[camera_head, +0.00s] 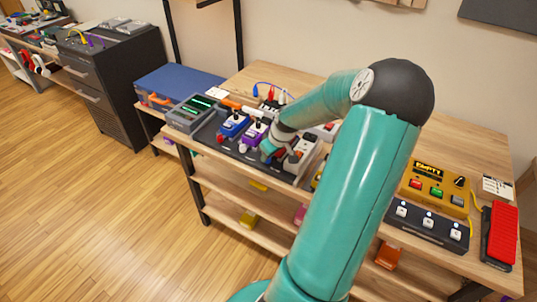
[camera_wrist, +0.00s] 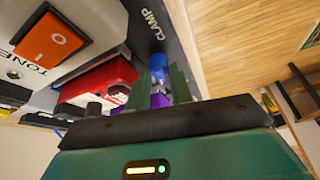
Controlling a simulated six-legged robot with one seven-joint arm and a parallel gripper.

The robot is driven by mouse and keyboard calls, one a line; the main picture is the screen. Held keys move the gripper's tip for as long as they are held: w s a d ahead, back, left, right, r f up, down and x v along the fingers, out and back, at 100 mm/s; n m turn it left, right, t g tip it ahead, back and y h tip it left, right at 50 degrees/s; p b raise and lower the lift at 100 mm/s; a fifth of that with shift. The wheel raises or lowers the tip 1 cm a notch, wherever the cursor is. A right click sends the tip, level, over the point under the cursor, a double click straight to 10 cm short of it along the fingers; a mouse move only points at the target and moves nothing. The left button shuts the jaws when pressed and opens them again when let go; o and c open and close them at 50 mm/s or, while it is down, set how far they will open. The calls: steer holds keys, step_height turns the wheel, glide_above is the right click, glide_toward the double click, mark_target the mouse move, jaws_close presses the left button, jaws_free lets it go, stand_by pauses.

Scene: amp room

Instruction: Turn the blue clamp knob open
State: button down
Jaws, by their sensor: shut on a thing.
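The blue clamp knob (camera_wrist: 158,62) shows in the wrist view, just below the "CLAMP" lettering on a dark rail edge. My gripper (camera_wrist: 162,84) reaches it from below, with one green finger on each side, shut on it. The lower part of the knob is hidden between the fingers. In the head view my gripper (camera_head: 272,150) is low at the front edge of the pedalboard (camera_head: 233,150). I cannot make out the knob there. How far the knob is turned cannot be told.
A white unit with an orange switch (camera_wrist: 50,40) and a red pedal (camera_wrist: 98,82) sit close to my fingers. Blue (camera_head: 232,124) and purple (camera_head: 252,134) pedals stand left of my wrist. A yellow pedal unit (camera_head: 436,190) and red pedal (camera_head: 502,232) lie right. Floor at left is clear.

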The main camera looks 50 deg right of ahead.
steer(key=shift+n+y, duration=0.5)
steer(key=shift+n, duration=0.8)
steer(key=c, duration=1.3)
jaws_free()
steer(key=shift+d, duration=0.1)
steer(key=shift+o, duration=0.2)
